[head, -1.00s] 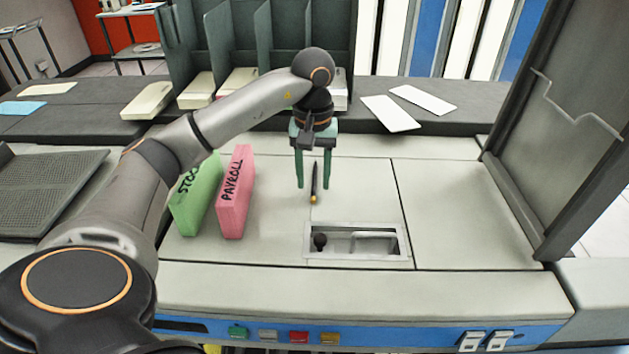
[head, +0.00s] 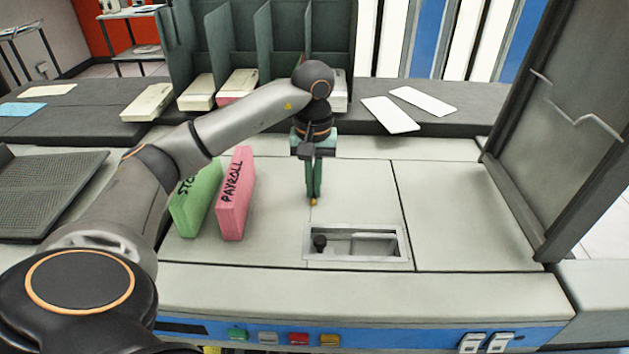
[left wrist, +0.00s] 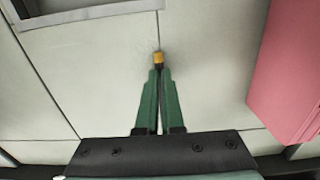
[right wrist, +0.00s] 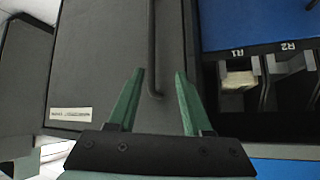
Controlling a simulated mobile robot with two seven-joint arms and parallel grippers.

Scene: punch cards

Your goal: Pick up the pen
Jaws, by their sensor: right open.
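The pen shows mostly as its yellow-orange end (head: 313,202), on the pale machine top. It also shows in the left wrist view (left wrist: 158,58). Its dark body is largely hidden between the fingers of my left gripper (head: 313,193). The left fingers (left wrist: 158,80) are closed together around the pen, pointing down at the machine top. I cannot tell whether the pen is off the surface. My right gripper (right wrist: 158,85) shows only in the right wrist view, its green fingers apart and empty.
A green STOCK card block (head: 196,198) and a pink PAYROLL block (head: 236,195) stand left of the left gripper. A recessed slot (head: 356,259) lies just in front. White cards (head: 390,113) lie behind. The machine top to the right is clear.

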